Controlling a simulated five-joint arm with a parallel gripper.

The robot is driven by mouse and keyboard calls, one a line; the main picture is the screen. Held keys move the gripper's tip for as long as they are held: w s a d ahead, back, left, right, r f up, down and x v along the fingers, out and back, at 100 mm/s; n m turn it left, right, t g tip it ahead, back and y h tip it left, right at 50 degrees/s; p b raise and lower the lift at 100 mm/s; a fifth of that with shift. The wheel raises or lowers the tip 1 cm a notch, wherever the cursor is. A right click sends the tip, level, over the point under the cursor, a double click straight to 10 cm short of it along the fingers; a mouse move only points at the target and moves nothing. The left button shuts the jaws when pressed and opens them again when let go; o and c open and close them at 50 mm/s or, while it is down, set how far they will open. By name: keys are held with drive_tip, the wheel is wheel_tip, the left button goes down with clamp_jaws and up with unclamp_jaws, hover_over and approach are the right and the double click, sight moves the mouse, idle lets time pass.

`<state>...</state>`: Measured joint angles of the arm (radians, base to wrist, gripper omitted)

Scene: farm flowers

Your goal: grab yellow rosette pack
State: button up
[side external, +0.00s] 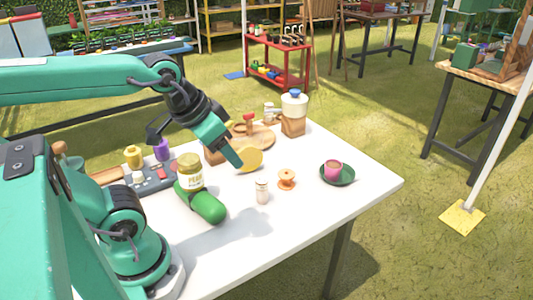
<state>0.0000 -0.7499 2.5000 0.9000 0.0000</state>
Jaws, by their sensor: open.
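A round, flat yellow thing (250,160), which looks like the yellow rosette pack, stands on the white table (330,222) near the middle. No label can be read on it. My gripper (195,153) is open above the table. Its teal finger points down, with its tip just left of the yellow thing. I cannot tell whether they touch. A dark part at the left looks like the other jaw. Nothing shows held between them.
A small shaker (262,191), a wooden spool (287,180) and a pink cup (333,169) on a green saucer are to the right. The table's right corner is clear.

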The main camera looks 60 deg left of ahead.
drive_tip(key=m+g, duration=0.2)
drive_tip(key=g, duration=0.3)
hover_over(248, 146)
drive_tip(key=f, duration=1.2)
drive_tip(key=shift+d+f, duration=0.2)
drive_tip(key=shift+d, duration=0.15)
drive_tip(key=shift+a+f+g, duration=0.3)
drive_tip(key=shift+f, duration=0.05)
drive_tip(key=shift+f, duration=0.1)
drive_tip(key=shift+f, duration=1.2)
drive_tip(key=shift+f, duration=0.1)
